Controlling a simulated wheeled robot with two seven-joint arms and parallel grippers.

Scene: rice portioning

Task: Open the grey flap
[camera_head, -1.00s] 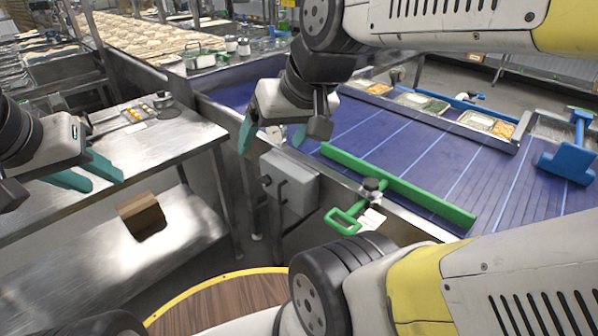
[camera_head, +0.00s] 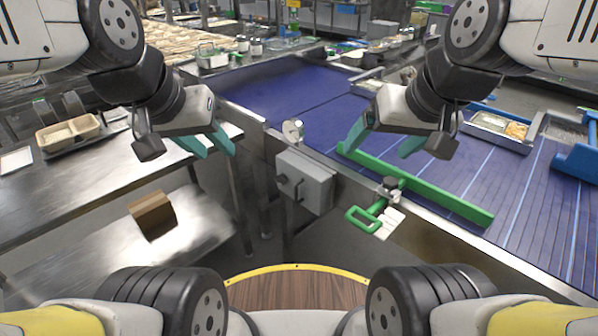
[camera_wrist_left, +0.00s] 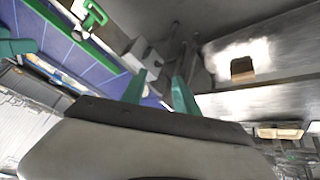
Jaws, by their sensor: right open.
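The grey flap appears to be the front of the grey box (camera_head: 305,180) on the side of the conveyor frame, with a dark handle and a knob; it looks shut. My left gripper (camera_head: 212,150) is open and empty, left of and above the box, over the bench edge. In the left wrist view its two teal fingers (camera_wrist_left: 158,88) stand apart with nothing between them, and what seems to be the grey box (camera_wrist_left: 143,55) shows near their tips. My right gripper (camera_head: 382,146) is open and empty over the conveyor, right of and above the box.
A green bar (camera_head: 430,193) lies along the blue conveyor (camera_head: 290,92), with a green handle (camera_head: 365,218) beside the box.

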